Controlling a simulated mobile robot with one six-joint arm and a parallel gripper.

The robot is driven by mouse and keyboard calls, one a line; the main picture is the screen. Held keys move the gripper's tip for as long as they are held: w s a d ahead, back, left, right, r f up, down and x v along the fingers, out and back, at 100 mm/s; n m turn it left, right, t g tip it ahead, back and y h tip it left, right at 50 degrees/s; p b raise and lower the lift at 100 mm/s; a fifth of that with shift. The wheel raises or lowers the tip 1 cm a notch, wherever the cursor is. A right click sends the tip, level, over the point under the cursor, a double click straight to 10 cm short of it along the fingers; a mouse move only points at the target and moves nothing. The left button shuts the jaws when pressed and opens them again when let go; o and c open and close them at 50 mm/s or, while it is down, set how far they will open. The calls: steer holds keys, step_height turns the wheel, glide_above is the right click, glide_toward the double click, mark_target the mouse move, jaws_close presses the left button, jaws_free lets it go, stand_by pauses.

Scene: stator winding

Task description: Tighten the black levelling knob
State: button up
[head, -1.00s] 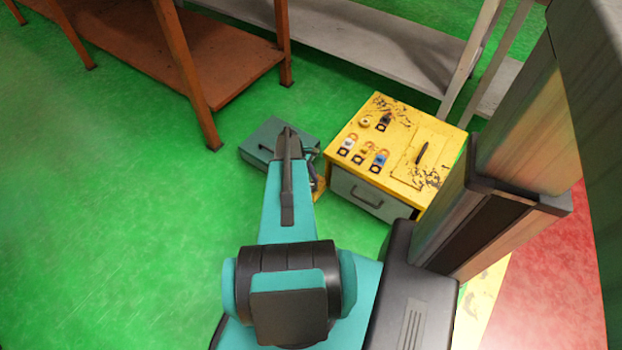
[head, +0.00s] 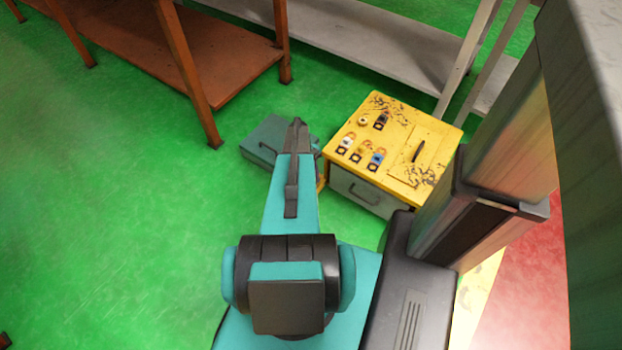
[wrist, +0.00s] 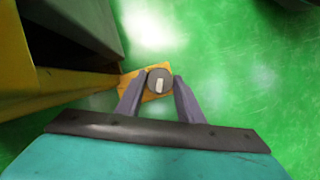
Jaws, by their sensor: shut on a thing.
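The black levelling knob (wrist: 158,74) shows in the wrist view as a dark round disc with a pale rectangular mark on its face. It sits over a small orange-yellow foot plate (wrist: 128,79) beside the yellow cabinet, near the floor. My gripper (wrist: 159,80) is shut on the knob, with one grey finger against its left side and one against its right. In the head view my own arm hides the knob and my fingers; only a sliver of the foot plate (head: 321,185) shows at the cabinet's corner.
The yellow cabinet (head: 435,134) has a grey drawer and several padlocked switches on top. A teal toolbox (head: 256,150) stands left of it, behind my arm. An orange-brown bench (head: 205,130) and a grey shelf (head: 370,45) stand behind. Green floor is clear at the left.

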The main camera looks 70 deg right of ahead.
steer(key=shift+s+r, duration=0.1)
steer(key=shift+r, duration=0.1)
steer(key=o, duration=1)
steer(key=shift+c, duration=0.2)
steer(key=shift+o, duration=0.5)
steer(key=p+v, duration=0.1)
steer(key=v, duration=1.2)
steer(key=shift+d+r+p, duration=0.15)
steer(key=shift+r+p, duration=0.2)
